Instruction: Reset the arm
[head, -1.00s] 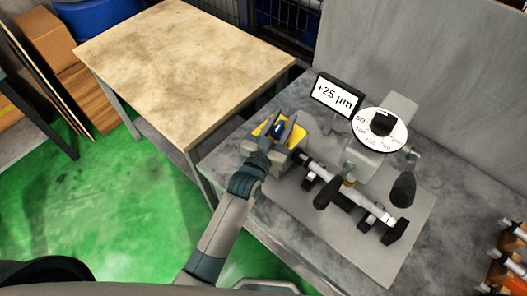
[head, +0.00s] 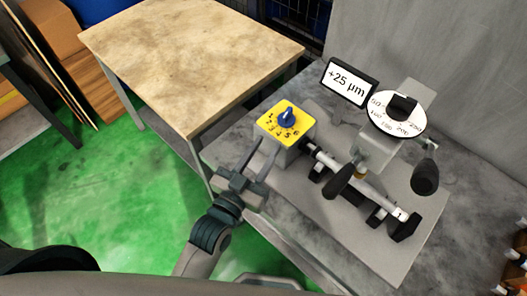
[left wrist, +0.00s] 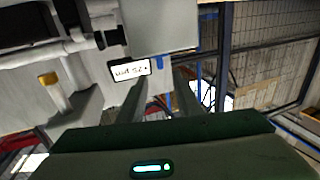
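My left gripper (head: 263,152) is open and empty. Its two fingers stand apart beside the yellow dial plate (head: 285,124) of the grinder, on its left and near side. The blue knob (head: 287,118) on that plate is free of the fingers. In the left wrist view the two fingers (left wrist: 162,90) also stand apart with nothing between them. My right gripper does not show.
The grinder's grey base (head: 395,262) sits on a grey table, with a white round dial (head: 398,114) and a "+25 µm" display (head: 348,82). The sign shows upside down in the left wrist view (left wrist: 130,71). A bare wooden table (head: 190,55) stands behind left.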

